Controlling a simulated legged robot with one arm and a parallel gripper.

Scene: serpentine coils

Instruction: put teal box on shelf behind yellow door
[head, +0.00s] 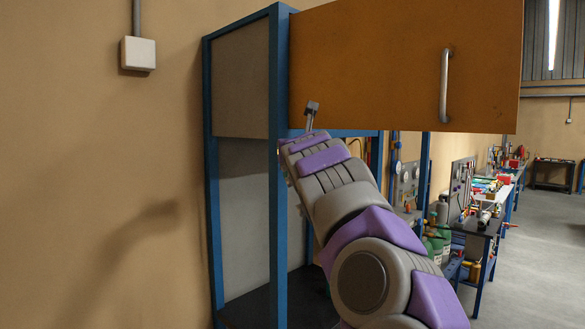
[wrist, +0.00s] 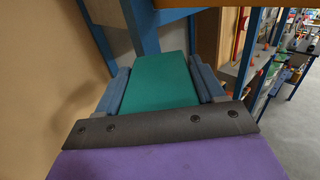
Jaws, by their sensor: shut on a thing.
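The teal box (wrist: 162,82) lies between the two blue-grey fingers of my gripper (wrist: 160,85) in the wrist view, and my gripper is shut on it. In the head view the box is hidden, and the end of my gripper (head: 311,113) shows in front of the lower left part of the door. The yellow door (head: 380,65) is an orange-yellow panel with a metal handle at its right. It reaches well past the blue-framed cabinet (head: 281,190) and looks swung open. The shelf behind it is hidden in the head view.
A tan wall (head: 100,220) with a white switch box (head: 138,53) is close on the left. Blue cabinet posts (wrist: 142,25) stand just ahead of the held box. Workbenches (head: 480,225) and green gas cylinders (head: 436,240) are at the right. Open floor (head: 545,260) lies at the far right.

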